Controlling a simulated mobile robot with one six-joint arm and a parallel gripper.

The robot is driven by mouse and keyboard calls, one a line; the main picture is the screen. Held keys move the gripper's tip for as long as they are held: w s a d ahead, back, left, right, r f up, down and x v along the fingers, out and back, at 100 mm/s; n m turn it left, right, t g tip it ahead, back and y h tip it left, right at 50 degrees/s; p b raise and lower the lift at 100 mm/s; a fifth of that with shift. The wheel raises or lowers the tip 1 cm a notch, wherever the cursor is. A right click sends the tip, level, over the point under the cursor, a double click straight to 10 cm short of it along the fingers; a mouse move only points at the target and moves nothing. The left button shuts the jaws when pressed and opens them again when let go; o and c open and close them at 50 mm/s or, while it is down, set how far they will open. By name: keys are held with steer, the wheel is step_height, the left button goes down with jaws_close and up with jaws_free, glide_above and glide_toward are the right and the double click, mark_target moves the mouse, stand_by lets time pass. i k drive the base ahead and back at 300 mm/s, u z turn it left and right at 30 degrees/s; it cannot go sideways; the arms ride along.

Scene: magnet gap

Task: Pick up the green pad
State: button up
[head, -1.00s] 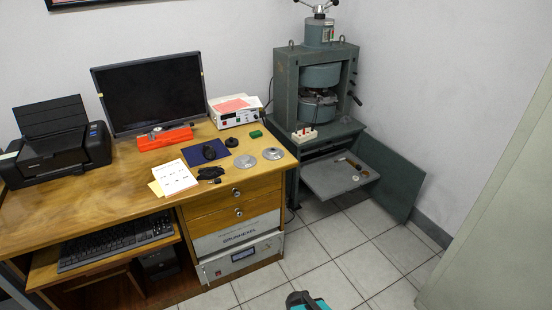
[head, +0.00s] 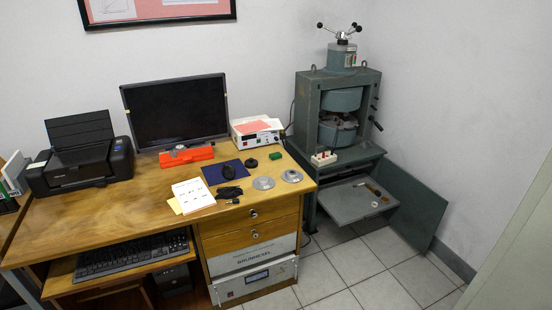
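The green pad (head: 276,156) is a small green block lying on the wooden desk. It sits near the desk's right end, in front of the white instrument box and just right of a small round black piece. My gripper is not in view in the head view.
A grey-green magnet (head: 341,120) stands at right. The tiled floor (head: 385,290) is open in front.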

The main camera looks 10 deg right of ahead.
mark_target(275, 156)
steer(key=k, duration=0.6)
steer(key=u, duration=0.7)
steer(key=i, duration=1.35)
